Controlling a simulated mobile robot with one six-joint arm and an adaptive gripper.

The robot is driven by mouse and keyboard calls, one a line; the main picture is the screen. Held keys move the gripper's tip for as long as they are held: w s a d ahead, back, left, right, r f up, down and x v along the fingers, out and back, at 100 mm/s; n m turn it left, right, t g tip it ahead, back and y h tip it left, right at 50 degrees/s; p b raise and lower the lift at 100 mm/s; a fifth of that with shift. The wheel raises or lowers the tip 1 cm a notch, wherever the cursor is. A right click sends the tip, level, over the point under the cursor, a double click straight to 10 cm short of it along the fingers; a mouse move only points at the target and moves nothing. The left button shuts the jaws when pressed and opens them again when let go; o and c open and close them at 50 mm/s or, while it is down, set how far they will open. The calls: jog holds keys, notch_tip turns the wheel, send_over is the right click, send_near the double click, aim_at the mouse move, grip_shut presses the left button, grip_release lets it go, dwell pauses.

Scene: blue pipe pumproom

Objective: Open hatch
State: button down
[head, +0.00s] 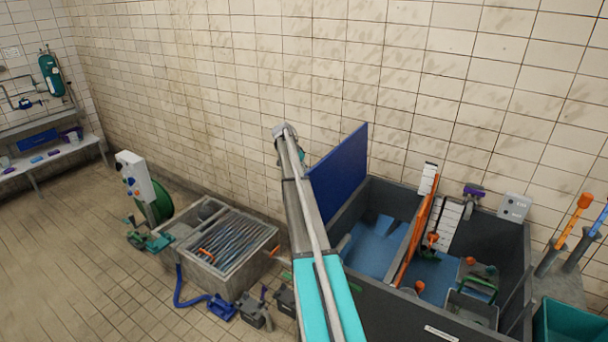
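A flat blue panel (340,172), which looks like the hatch, stands upright at the left rear of a large dark grey bin (400,306), near the tiled wall. Its lower left part is hidden behind my arm, and I cannot see a hinge or handle. The bin's top is open, showing a blue floor inside. My arm rises from the bottom of the view, passes left of the bin and ends in a grey joint near the wall. My gripper does not show; I cannot tell where its fingers are.
An orange-edged divider (418,240) splits the bin. A grey crate (230,243) with rods stands left of my arm, with a blue hose (182,290) beside it. A green reel (155,203) stands further left. The tiled floor (65,250) at left is clear.

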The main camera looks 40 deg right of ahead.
jog(key=shift+d, duration=0.35)
jog(key=c, duration=0.7)
grip_release()
jog(key=shift+d, duration=0.1)
jog(key=shift+o, duration=0.4)
jog(key=shift+a, duration=0.2)
jog(key=shift+d, duration=0.1)
